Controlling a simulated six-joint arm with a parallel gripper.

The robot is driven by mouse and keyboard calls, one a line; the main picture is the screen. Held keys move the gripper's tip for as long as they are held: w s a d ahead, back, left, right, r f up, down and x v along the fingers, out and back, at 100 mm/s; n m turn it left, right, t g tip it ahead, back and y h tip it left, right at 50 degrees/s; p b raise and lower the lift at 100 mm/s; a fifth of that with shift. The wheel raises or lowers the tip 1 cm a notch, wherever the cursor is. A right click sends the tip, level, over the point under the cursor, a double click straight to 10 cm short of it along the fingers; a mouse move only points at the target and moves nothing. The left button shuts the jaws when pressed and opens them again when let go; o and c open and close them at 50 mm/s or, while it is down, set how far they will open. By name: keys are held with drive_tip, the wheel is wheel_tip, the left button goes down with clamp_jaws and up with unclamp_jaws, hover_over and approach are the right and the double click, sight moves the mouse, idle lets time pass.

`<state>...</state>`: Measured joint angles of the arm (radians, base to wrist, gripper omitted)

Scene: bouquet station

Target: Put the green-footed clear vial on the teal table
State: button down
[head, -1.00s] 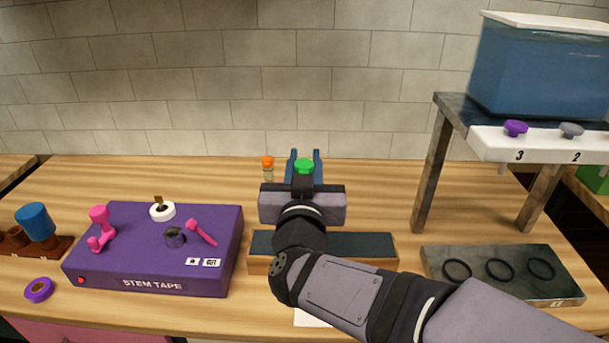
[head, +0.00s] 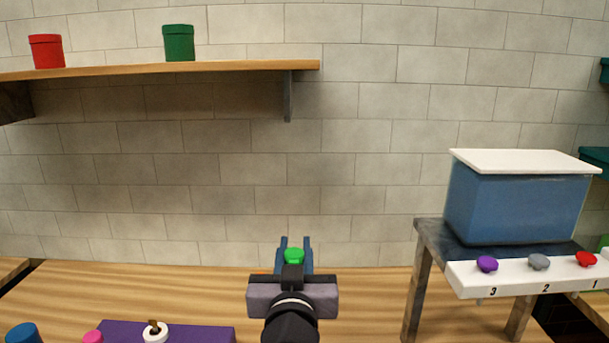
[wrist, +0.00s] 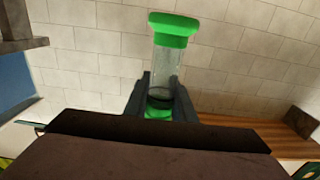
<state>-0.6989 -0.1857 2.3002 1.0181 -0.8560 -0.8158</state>
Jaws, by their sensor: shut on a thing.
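The green-footed clear vial (wrist: 166,68) is held between the fingers of my gripper (wrist: 160,98). In the wrist view it has a wide green end at the top, a clear body, and more green down between the fingers. In the head view only a green end (head: 294,256) shows between the blue fingers of my gripper (head: 295,247), above the wooden counter's far side. The rest of the vial is hidden behind my wrist. I cannot make out a teal table in these views.
A blue tank (head: 517,205) with a white lid stands on a grey stand (head: 417,290) at the right. A purple box (head: 190,334) is at the lower left. A shelf (head: 180,68) holds red and green canisters. Teal objects (head: 597,157) show at the right edge.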

wheel_tip(320, 180, up, 3)
drive_tip(key=shift+f+p, duration=0.1)
drive_tip(key=shift+p, duration=0.75)
drive_tip(key=shift+w, duration=0.15)
drive_tip(key=w+d+f+b, duration=0.2)
drive_tip(key=w+d+f, duration=0.1)
drive_tip(key=w, duration=0.5)
drive_tip(key=w+d+f+b, duration=0.2)
drive_tip(key=w+d, duration=0.1)
drive_tip(key=w, duration=0.5)
drive_tip(key=w+d+f+b, duration=0.2)
drive_tip(key=w+d+f, duration=0.7)
drive_tip(key=d, duration=0.1)
drive_tip(key=shift+w+d+f+b, duration=0.3)
drive_tip(key=shift+w+f+b, duration=0.1)
